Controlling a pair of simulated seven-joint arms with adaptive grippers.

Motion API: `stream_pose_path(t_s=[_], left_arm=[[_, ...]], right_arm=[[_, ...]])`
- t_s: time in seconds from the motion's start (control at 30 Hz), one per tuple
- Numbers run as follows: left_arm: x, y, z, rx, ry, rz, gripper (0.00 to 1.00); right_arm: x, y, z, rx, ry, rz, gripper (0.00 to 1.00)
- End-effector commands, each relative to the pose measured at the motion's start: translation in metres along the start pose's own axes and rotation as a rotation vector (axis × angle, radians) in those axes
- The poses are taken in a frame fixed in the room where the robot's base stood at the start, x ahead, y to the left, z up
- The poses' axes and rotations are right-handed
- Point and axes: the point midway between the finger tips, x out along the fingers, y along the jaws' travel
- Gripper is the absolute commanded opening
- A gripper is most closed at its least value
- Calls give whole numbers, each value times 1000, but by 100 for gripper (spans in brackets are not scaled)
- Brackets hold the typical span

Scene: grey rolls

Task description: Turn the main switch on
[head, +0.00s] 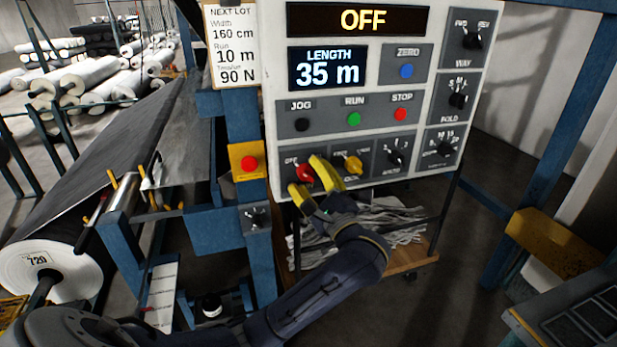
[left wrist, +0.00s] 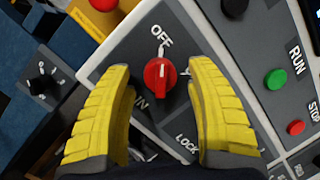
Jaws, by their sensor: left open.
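The main switch is a red rotary knob (head: 306,174) at the lower left of the white control panel (head: 273,100). In the left wrist view the red knob (left wrist: 160,78) has its white mark toward the OFF label. The panel's top display (head: 362,20) reads OFF. My left gripper (head: 305,177) is open, with its yellow fingers on either side of the knob. In the left wrist view a gap shows between the knob and each finger of the gripper (left wrist: 159,70). Part of the label below the knob is hidden. My right gripper is not in view.
A yellow knob (head: 353,164) sits just right of the switch. Green RUN (head: 354,119) and red STOP (head: 401,114) buttons are above. A red button on a yellow box (head: 249,163) stands left of the panel. A fabric roll (head: 55,270) lies at lower left.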

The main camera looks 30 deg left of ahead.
Motion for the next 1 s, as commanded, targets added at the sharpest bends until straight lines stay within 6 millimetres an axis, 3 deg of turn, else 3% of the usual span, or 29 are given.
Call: stream_pose_path(t_s=[0.33, 0.8, 1.0], left_arm=[[1, 0, 0, 0, 0, 0, 56], [1, 0, 0, 0, 1, 0, 1], [1, 0, -1, 1, 2, 1, 0]], right_arm=[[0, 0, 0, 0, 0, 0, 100], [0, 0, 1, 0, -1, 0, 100], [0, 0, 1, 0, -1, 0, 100]])
